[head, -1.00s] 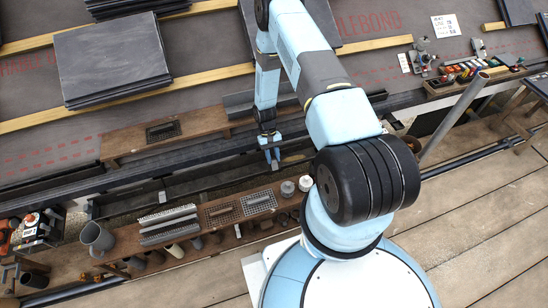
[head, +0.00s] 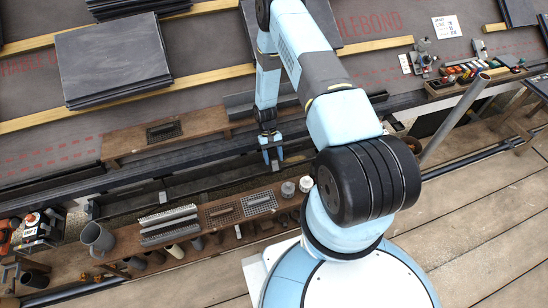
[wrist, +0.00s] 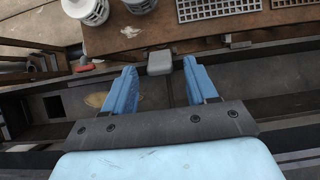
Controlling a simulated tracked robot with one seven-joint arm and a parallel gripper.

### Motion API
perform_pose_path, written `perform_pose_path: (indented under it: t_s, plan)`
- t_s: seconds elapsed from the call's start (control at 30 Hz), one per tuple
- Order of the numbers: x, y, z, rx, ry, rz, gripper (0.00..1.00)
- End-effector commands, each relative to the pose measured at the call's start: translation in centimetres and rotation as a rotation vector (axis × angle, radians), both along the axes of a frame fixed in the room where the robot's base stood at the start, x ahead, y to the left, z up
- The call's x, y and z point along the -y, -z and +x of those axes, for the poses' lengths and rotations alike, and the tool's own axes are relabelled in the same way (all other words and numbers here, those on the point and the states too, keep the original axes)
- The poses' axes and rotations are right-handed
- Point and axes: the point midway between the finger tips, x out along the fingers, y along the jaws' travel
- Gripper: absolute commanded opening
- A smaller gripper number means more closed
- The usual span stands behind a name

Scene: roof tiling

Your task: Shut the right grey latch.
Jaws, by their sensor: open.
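My gripper (head: 273,160) reaches down at the gutter, its two blue fingers apart. In the wrist view my gripper (wrist: 160,70) is open and empty. A small grey latch block (wrist: 159,62) shows between and just beyond the fingertips, with a gap on each side. It sits at the edge of the brown plank, on a narrow upright strip. I cannot tell whether it touches anything below. In the head view the fingers mostly hide this latch. Another small grey piece (head: 92,209) sits on the gutter far to the left.
The brown plank (head: 128,238) beside the gutter holds a grey jug (head: 97,238), metal grilles (head: 260,203) and small white-grey caps (head: 305,184). A red-handled item (wrist: 84,67) lies left of the fingers. The dark gutter (head: 190,187) runs along below the roof edge.

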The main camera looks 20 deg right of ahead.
Motion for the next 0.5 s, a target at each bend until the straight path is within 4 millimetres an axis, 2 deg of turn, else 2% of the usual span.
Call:
perform_pose_path:
  t_s: [0.17, 0.5]
  plan:
    - [0.0, -2.0, 1.3, 0.004, 0.000, 0.000, 0.57]
    - [0.0, -7.7, 4.7, 0.004, 0.000, 0.000, 0.57]
